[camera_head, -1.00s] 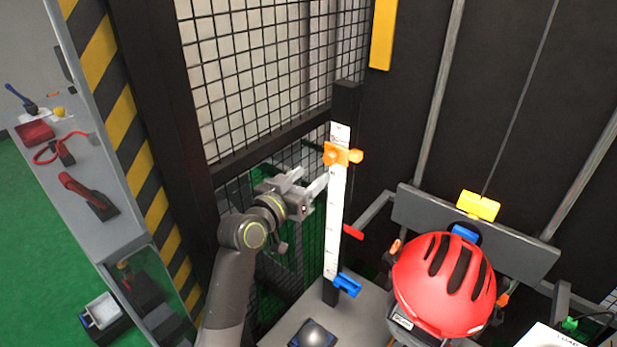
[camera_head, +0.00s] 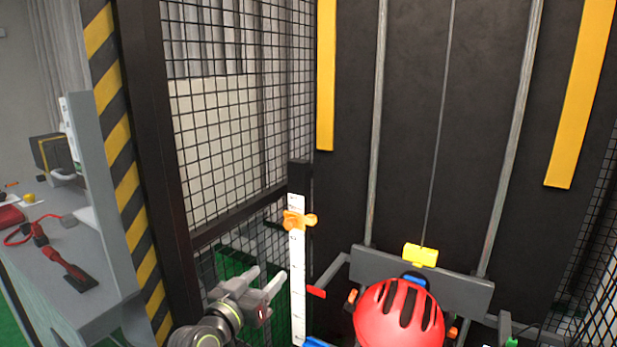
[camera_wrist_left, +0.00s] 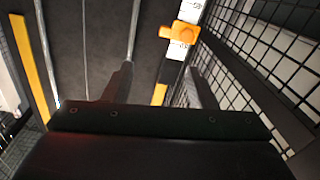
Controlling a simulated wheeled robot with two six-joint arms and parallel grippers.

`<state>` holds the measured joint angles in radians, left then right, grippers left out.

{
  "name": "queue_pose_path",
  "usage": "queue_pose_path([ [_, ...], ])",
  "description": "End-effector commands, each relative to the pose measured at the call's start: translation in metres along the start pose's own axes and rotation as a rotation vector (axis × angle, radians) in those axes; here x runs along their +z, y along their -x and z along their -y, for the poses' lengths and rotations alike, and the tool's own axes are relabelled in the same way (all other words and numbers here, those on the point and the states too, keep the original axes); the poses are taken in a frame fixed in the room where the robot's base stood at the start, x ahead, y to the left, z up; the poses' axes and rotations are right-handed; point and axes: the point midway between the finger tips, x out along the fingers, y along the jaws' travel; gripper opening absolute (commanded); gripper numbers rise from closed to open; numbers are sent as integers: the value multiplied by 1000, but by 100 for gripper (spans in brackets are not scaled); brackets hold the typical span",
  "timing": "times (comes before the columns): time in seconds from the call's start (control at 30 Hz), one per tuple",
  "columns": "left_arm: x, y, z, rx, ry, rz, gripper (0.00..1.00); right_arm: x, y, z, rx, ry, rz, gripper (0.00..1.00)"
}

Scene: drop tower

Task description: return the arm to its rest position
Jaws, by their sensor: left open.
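My left gripper (camera_head: 267,276) is open and empty in the lower middle of the head view. It is to the left of the white measuring scale (camera_head: 297,270) and below the orange slider (camera_head: 298,220) on it, with a small gap to the scale in the picture. In the left wrist view, the two fingers (camera_wrist_left: 158,88) stand apart with nothing between them, and the orange slider (camera_wrist_left: 181,33) shows above the right finger. My right gripper is not in view.
A red helmet (camera_head: 398,318) sits below a yellow block (camera_head: 420,255) on the grey carriage. Black mesh fencing (camera_head: 240,130) and a striped post (camera_head: 125,170) stand left of the scale. A grey bench (camera_head: 70,290) with red tools is at far left.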

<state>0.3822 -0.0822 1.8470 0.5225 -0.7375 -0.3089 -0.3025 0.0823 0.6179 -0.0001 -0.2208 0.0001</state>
Motion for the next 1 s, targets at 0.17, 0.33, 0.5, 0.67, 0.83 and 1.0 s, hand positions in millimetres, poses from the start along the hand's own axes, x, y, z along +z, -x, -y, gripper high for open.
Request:
queue_pose_path([
  [0.17,19,14,8,-22,-2,51,52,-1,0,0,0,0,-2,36],
  [0.33,48,37,18,-57,-3,133,52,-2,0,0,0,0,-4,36],
  [0.5,83,70,30,-104,-2,240,52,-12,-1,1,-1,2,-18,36],
  [0.67,124,117,43,-168,2,379,52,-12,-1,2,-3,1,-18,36],
  [0.83,180,204,56,-285,16,612,52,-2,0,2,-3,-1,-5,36],
  [1.0,219,303,60,-419,38,849,52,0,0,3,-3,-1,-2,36],
])
